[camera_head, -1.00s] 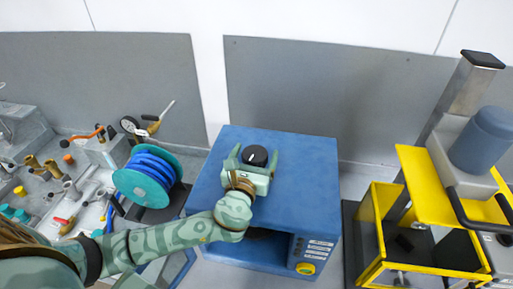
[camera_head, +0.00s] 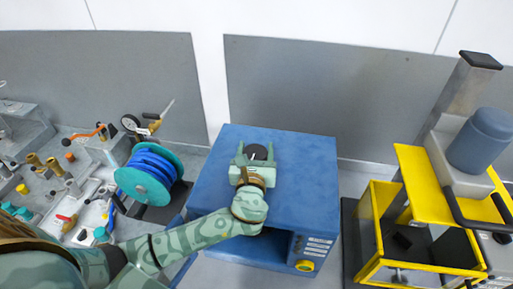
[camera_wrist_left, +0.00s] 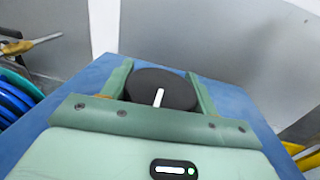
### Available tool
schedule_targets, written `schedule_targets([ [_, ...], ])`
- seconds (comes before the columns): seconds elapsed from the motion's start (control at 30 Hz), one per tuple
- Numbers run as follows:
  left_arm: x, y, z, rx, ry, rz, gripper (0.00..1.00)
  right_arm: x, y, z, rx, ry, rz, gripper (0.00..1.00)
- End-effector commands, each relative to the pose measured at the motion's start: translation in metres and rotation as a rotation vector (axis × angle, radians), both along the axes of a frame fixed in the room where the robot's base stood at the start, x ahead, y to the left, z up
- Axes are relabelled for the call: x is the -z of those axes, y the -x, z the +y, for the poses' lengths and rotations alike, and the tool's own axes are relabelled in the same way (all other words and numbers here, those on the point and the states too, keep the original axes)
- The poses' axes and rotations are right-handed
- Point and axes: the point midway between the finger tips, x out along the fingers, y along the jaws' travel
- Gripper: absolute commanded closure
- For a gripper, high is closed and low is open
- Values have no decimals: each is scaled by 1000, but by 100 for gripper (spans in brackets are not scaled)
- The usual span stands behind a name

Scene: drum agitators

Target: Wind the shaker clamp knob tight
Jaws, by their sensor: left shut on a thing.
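The clamp knob (camera_head: 258,152) is a round black disc with a white mark, on top of the blue shaker box (camera_head: 305,175). My left gripper (camera_head: 256,153) is shut on the knob, with one pale green finger on each side. The knob's underside and stem are hidden. My right gripper is not in view.
A blue hose reel (camera_head: 150,175) stands left of the box, with a bench of valves and fittings beyond it. A yellow frame press (camera_head: 425,185) stands to the right. Grey panels (camera_head: 330,100) line the wall behind. The rest of the box top is clear.

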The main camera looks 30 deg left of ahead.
Motion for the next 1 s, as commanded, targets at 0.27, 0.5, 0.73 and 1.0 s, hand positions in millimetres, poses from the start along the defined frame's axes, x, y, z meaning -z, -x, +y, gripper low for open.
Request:
schedule_targets([
  [0.27, -1, 1, 2, -102, 0, -1, 63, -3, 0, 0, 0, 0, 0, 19],
  [0.5, -1, 1, 2, -101, -2, -2, 27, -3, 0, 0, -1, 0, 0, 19],
  [0.73, -1, 1, 2, -99, 0, -1, 19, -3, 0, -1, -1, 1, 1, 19],
  [1.0, 2, 19, -8, -96, 4, 2, 19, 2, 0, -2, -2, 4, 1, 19],
])
